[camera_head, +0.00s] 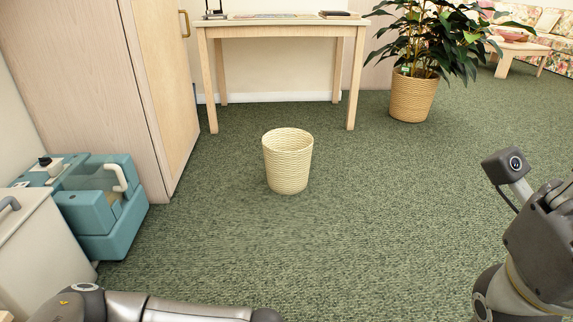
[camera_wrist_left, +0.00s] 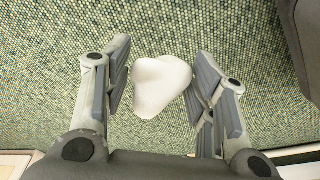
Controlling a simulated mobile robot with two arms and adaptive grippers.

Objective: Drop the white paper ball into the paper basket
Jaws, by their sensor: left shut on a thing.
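The white paper ball (camera_wrist_left: 160,85) is a crumpled, rounded lump between the fingers of my left gripper (camera_wrist_left: 157,88) in the left wrist view. The gripper is shut on it, with green carpet behind. In the head view the paper basket (camera_head: 287,162) is a cream woven, open-topped bin standing upright on the carpet near the middle. My left arm shows along the bottom edge there, but its gripper and the ball are out of that view. My right gripper (camera_head: 556,196) is partly in view at the right edge, and its fingers cannot be made out clearly.
A wooden table (camera_head: 270,31) stands behind the basket. A potted plant (camera_head: 412,97) is at the back right. A wooden cabinet (camera_head: 150,95) and a teal machine (camera_head: 105,210) stand on the left. The green carpet (camera_head: 300,250) around the basket is clear.

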